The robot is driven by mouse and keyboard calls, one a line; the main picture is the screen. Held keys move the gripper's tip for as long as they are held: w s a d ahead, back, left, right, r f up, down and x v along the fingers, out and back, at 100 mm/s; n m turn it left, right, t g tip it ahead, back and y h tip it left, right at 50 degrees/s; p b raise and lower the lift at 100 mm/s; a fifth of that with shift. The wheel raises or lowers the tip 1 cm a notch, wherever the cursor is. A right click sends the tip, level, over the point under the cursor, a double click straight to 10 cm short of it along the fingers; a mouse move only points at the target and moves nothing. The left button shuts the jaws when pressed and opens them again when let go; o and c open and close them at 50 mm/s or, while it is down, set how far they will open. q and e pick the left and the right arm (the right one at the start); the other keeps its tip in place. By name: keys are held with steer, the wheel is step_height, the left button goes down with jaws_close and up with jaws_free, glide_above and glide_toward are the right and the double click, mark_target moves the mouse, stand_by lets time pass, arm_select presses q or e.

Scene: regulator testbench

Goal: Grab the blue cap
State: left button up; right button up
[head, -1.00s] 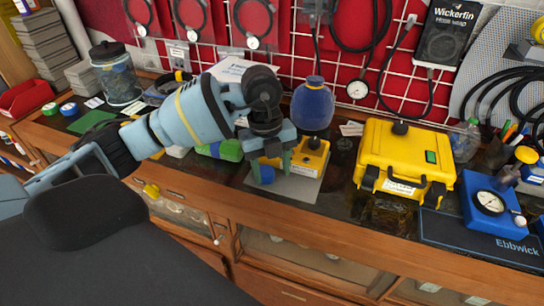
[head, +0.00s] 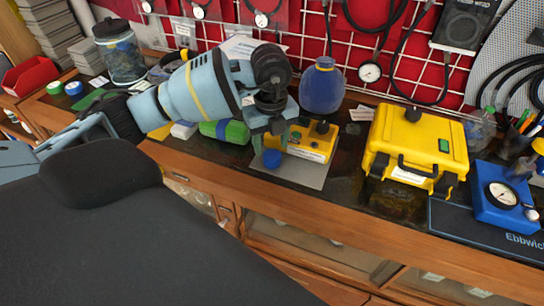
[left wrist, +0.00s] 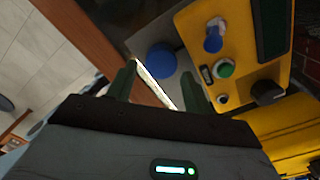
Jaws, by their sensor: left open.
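The blue cap (head: 272,159) lies on a grey mat (head: 304,174) in front of a yellow device (head: 310,143). In the left wrist view the round blue cap (left wrist: 162,60) lies beyond the fingertips, roughly between their lines, apart from them. My left gripper (head: 273,142) is above and just behind the cap in the head view, open and empty. Its two dark green fingers (left wrist: 158,84) show in the left wrist view. My right gripper is not in view.
The yellow device has a blue fitting (left wrist: 213,41), a green button (left wrist: 225,68) and a black knob (left wrist: 266,92) close to the right finger. A green cylinder (head: 226,131) lies to the left. A yellow case (head: 415,143) stands to the right. The bench's wooden front edge (head: 250,188) is near.

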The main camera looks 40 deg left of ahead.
mark_target(272, 154)
arm_select(q)
step_height(272, 154, down, 4)
steer(key=shift+w+d+f, duration=0.1)
steer(key=c, duration=0.7)
steer(key=shift+r, duration=0.55)
steer(key=r, duration=0.2)
steer(key=shift+s+d+r, duration=0.2)
steer(key=shift+s+r, duration=0.15)
steer(key=s+d+r, duration=0.1)
steer(key=s+d, duration=0.7)
steer(key=s, duration=0.4)
steer(key=shift+s+d+r, duration=0.15)
steer(key=shift+s+d, duration=0.15)
steer(key=shift+s, duration=0.05)
